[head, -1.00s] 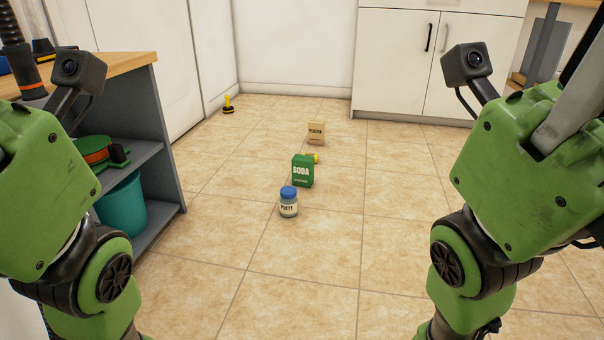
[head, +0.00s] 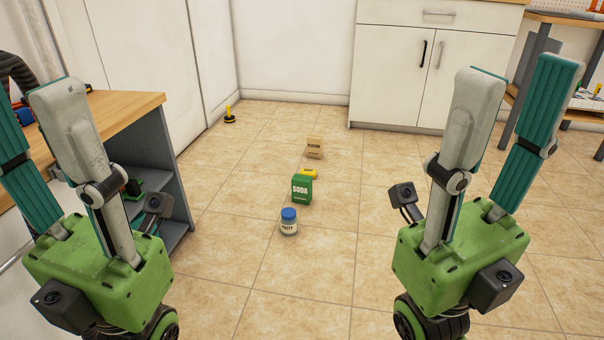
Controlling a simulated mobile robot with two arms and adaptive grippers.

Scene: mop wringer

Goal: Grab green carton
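The green carton (head: 302,189), labelled SODA, stands upright on the tiled floor near the middle of the head view. My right gripper (head: 518,82) is raised at the right, its fingers pointing up and spread apart with nothing between them. My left gripper (head: 32,112) is raised at the left, fingers also pointing up and apart, with nothing seen between them. Both grippers are well away from the carton.
A jar with a blue lid (head: 288,222) stands just in front of the carton. A yellow item (head: 309,173) and a brown carton (head: 314,148) are behind it. A shelf unit (head: 150,125) is at left, white cabinets (head: 400,75) at the back. Floor right of the carton is clear.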

